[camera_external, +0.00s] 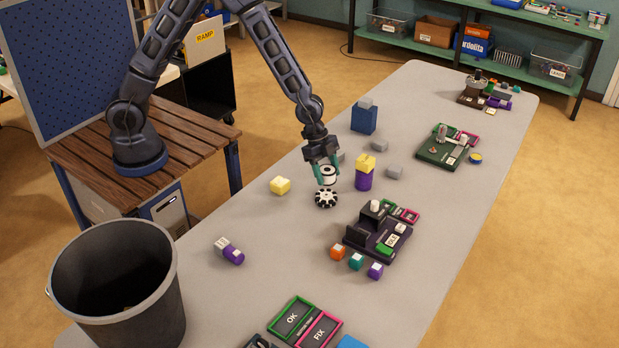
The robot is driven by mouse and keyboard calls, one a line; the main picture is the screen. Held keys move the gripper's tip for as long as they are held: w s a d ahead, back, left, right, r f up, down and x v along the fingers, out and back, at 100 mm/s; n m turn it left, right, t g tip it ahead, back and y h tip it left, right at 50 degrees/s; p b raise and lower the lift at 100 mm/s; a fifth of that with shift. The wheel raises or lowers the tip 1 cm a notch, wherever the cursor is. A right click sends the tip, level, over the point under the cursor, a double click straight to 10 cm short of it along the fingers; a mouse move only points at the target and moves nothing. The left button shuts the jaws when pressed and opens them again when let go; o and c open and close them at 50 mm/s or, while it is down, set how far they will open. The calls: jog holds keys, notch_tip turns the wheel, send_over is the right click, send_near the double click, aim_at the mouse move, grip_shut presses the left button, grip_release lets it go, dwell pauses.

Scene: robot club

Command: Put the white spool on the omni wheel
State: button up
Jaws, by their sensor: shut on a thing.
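My gripper (322,170) points down over the middle of the long grey table, with teal fingers. It is shut on the white spool (328,178), which has a dark centre. The omni wheel (326,198), black and white, lies flat on the table directly below the spool. The spool appears just above or touching the wheel; I cannot tell which from this view. The fingers hide part of the spool's sides.
A dark fixture (360,239) and several small cubes sit in front. A blue box (364,118) stands behind. A bin (165,290) is at lower left.

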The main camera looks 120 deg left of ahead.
aim_at(326, 195)
jog(key=shift+f, duration=2.85)
jog(key=shift+f, duration=0.1)
jog(key=o, duration=1.1)
jog(key=shift+c, duration=0.2)
